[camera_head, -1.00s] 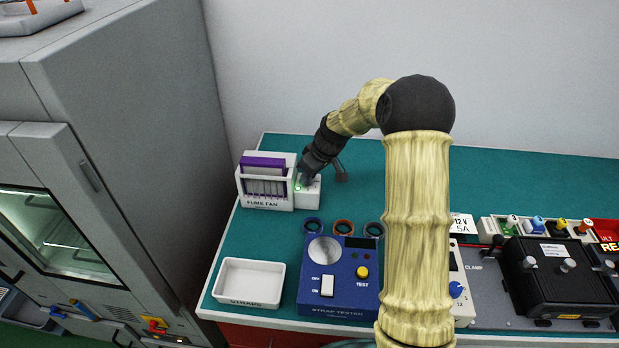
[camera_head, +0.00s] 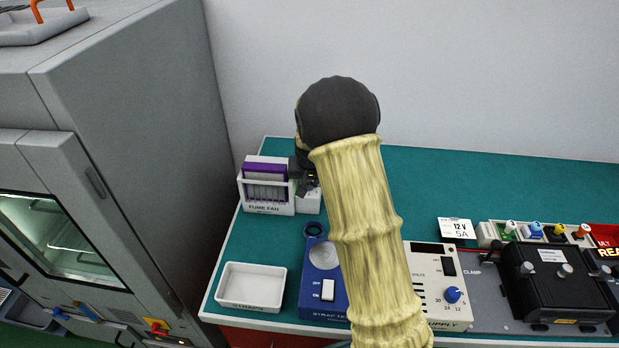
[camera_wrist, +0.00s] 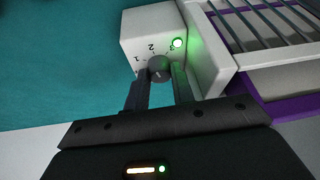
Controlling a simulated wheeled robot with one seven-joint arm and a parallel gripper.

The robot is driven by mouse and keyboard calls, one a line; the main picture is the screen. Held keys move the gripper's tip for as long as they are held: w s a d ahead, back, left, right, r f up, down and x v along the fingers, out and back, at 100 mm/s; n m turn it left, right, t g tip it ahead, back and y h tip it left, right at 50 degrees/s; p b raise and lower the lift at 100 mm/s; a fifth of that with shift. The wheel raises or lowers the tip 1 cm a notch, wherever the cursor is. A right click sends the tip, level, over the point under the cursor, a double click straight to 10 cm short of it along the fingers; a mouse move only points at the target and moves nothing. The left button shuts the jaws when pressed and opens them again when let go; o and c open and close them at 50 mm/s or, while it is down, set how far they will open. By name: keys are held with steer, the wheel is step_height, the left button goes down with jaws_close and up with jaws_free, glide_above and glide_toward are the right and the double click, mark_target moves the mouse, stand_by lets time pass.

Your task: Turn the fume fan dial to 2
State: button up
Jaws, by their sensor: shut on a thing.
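The fume fan (camera_head: 267,208) is a white unit with a purple filter and a slatted front, at the back left of the green bench. Its small white dial box (camera_wrist: 140,43) fills the top middle of the wrist view, with the numbers 1, 2 and 3 around a dark round dial (camera_wrist: 159,75). My gripper (camera_wrist: 160,80) is shut on this dial, one finger on each side. The dial's pointer is too small to read for certain. A green light (camera_wrist: 178,43) glows near the 3. In the head view my arm hides most of the gripper and the dial.
A white straps tray (camera_head: 251,288) and a blue strap tester (camera_head: 322,259), partly behind my arm, stand in front of the fan. A power supply (camera_head: 437,287) and a black clamp box (camera_head: 548,285) are to the right. A grey cabinet (camera_head: 130,130) borders the left.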

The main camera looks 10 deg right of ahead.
steer(key=shift+m, duration=0.4)
steer(key=o, duration=1)
